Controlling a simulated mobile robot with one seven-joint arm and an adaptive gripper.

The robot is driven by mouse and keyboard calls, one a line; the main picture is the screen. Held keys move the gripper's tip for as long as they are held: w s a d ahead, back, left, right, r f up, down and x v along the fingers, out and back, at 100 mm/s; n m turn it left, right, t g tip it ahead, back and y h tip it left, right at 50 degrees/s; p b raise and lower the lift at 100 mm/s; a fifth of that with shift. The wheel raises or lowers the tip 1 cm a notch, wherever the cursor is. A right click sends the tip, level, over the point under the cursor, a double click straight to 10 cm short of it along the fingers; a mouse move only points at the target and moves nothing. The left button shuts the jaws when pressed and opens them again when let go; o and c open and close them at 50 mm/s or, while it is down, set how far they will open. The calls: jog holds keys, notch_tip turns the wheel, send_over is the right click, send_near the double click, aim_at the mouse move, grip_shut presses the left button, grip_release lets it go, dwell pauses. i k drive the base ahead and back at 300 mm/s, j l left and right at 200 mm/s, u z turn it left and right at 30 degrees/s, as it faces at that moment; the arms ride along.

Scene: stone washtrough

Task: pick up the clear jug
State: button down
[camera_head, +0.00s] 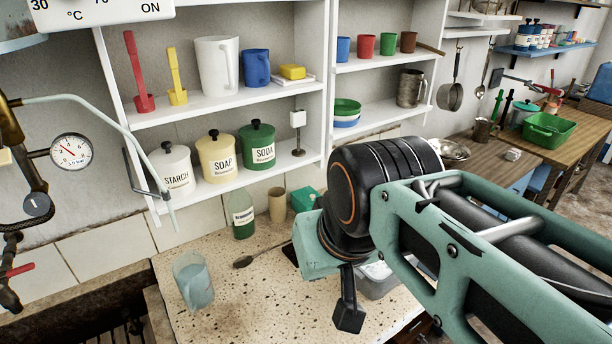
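A clear jug (193,281) stands on the speckled stone counter (250,305) at the lower left. It looks see-through with a pale blue tint, and its handle is hard to make out. My gripper (348,312) hangs over the counter to the right of the jug, well apart from it. Only one dark finger shows clearly below my arm's wrist; the rest is hidden, so its opening cannot be seen. The jug is not touched by my gripper.
A green-labelled bottle (242,214), a beige cup (277,205) and a dark spoon (258,257) are on the counter behind the jug. A grey basin (380,283) is partly behind my gripper. Shelves hold canisters and a whitish jug (215,66). The counter between jug and gripper is largely clear.

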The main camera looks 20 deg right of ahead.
aim_at(190, 270)
jog(key=z, duration=0.95)
jog(key=u, duration=1.7)
